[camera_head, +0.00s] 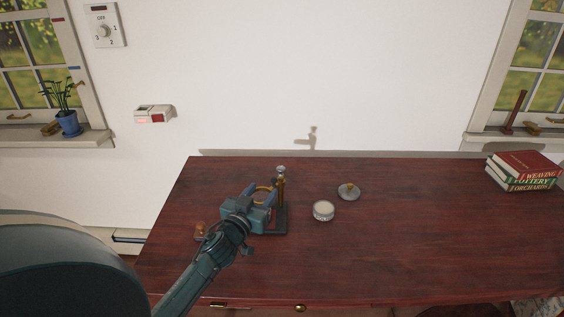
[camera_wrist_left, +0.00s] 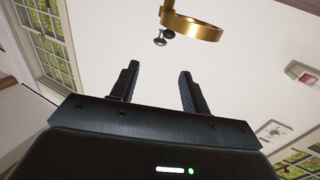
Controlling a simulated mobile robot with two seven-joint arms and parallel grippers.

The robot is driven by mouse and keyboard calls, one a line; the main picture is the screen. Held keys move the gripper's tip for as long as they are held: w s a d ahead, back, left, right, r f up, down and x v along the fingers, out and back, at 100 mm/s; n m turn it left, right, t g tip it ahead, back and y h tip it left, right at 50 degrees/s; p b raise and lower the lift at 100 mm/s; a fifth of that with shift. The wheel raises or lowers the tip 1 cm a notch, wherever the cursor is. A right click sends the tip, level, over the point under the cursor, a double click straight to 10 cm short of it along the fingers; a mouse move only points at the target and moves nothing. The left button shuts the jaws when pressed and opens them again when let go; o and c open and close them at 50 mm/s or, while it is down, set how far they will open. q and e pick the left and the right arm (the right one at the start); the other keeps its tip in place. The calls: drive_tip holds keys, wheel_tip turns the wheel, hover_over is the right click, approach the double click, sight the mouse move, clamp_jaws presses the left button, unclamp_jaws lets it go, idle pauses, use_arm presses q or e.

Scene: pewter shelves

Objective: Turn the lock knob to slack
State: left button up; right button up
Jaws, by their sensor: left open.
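A brass stand (camera_head: 281,190) with an upright post and a dark base rises from the desk near its left end. A brass ring (camera_wrist_left: 200,28) shows at the top of the left wrist view. A small dark knob (camera_wrist_left: 161,37) is beside that ring; I take it to be the lock knob, and its setting cannot be read. My left gripper (camera_head: 261,195) is open just left of the post and partly hides the stand. In the left wrist view its fingers (camera_wrist_left: 158,85) are apart with nothing between them, and the knob is beyond the tips. My right gripper is not in view.
Books (camera_head: 523,170) are stacked at the right. A wall dial (camera_head: 103,31) and a wall box (camera_head: 154,114) are at the left. The desk's middle right is clear.

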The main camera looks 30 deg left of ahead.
sight(279, 170)
use_arm(q)
drive_tip(key=w, duration=0.3)
drive_tip(key=w+a, duration=0.1)
drive_tip(key=w, duration=0.7)
drive_tip(key=shift+w+a+b, duration=0.15)
drive_tip(key=shift+a+b, duration=0.2)
drive_tip(key=shift+b, duration=0.05)
drive_tip(key=shift+w+a, duration=0.15)
drive_tip(key=shift+w, duration=0.55)
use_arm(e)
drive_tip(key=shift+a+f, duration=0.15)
use_arm(q)
drive_tip(key=c, duration=1)
drive_tip(key=shift+f+b, duration=0.1)
drive_tip(key=shift+b, duration=0.2)
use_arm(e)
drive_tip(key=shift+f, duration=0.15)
